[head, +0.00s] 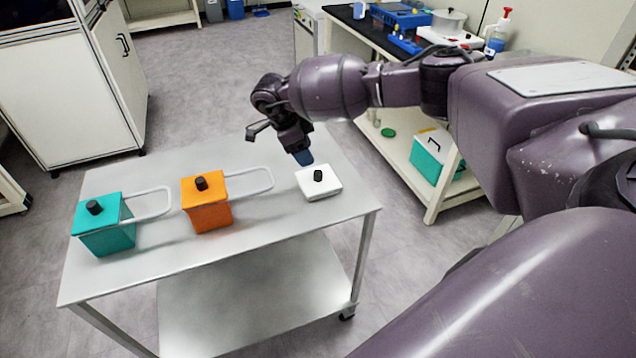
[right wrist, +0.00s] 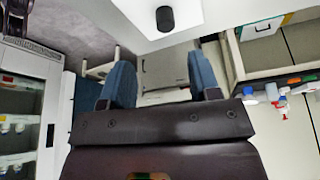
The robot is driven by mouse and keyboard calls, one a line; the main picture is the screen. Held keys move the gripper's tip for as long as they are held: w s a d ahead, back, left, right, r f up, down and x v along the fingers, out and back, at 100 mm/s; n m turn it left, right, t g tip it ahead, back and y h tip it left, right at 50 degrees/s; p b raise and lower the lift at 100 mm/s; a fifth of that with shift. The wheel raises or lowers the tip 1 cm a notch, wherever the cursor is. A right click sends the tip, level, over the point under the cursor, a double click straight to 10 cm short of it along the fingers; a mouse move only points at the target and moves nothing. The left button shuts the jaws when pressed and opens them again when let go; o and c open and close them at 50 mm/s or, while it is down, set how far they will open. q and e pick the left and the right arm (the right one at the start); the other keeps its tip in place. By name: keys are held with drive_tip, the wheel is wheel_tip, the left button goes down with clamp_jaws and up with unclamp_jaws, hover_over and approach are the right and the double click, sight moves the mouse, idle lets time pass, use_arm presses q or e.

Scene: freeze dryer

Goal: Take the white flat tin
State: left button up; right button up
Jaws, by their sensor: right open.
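The white flat tin (head: 317,184) lies on the right end of the metal cart's top, with a black knob on its lid. In the right wrist view the tin (right wrist: 190,14) shows at the top edge, partly cut off, its black knob just beyond the fingertips. My right gripper (head: 303,158) is just behind and above the tin, pointing down. Its blue fingers are spread and empty in the right wrist view (right wrist: 163,75). Whether the gripper touches the tin is not clear, but nothing is between its fingers. My left gripper is not in view.
An orange tin (head: 208,216) and a teal tin (head: 104,240), each with a black knob and a pale loop handle, stand left on the cart (head: 265,236). A bench (head: 447,187) with lab items stands behind at right. A white cabinet (head: 77,90) stands at back left.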

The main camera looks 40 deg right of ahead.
sight(316, 172)
drive_tip(key=x, duration=0.3)
drive_tip(key=shift+f, duration=0.1)
drive_tip(key=shift+w+x, duration=0.15)
drive_tip(key=shift+x, duration=0.75)
drive_tip(key=shift+w+x, duration=0.2)
drive_tip(key=shift+x, duration=0.65)
drive_tip(key=shift+w+x, duration=0.15)
drive_tip(key=shift+x, duration=0.75)
clamp_jaws()
